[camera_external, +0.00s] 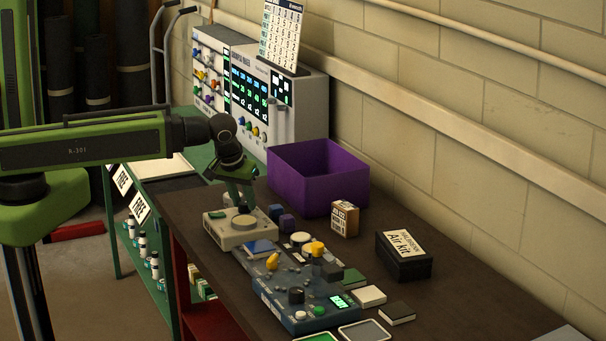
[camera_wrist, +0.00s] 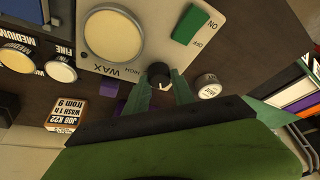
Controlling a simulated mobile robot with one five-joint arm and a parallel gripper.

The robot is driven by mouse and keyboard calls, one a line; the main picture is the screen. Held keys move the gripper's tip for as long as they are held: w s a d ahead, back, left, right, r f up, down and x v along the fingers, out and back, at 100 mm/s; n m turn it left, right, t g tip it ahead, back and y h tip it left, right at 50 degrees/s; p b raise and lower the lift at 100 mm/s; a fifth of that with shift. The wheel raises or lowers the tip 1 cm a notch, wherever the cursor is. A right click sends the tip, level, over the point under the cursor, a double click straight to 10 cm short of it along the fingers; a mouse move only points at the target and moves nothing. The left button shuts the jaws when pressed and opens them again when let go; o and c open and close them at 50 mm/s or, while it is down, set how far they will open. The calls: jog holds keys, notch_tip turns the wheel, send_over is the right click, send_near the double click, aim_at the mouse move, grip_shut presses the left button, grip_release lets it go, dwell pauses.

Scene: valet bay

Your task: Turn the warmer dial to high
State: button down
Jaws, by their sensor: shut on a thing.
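The wax warmer (camera_external: 241,232) is a cream box near the left edge of the dark table, with a round plate on top. In the wrist view the warmer (camera_wrist: 90,62) shows the word WAX, a large cream disc and a green switch (camera_wrist: 190,24) between ON and OFF. Its small black dial (camera_wrist: 158,70) is at the box's edge. My gripper (camera_wrist: 160,80) has its two green fingers on either side of the dial, shut on it. In the external view my gripper (camera_external: 243,205) reaches down at the warmer. The dial's pointer is too small to read.
A purple open box (camera_external: 300,190) stands behind the warmer. A small orange-and-white box (camera_external: 344,218) and a black Air kit box (camera_external: 404,262) are to the right. A blue-grey device with knobs (camera_external: 300,315) sits in front. A white round tin (camera_wrist: 208,86) is close beside my right finger.

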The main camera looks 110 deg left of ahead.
dwell(0.4)
jog(key=c, duration=1.1)
grip_release()
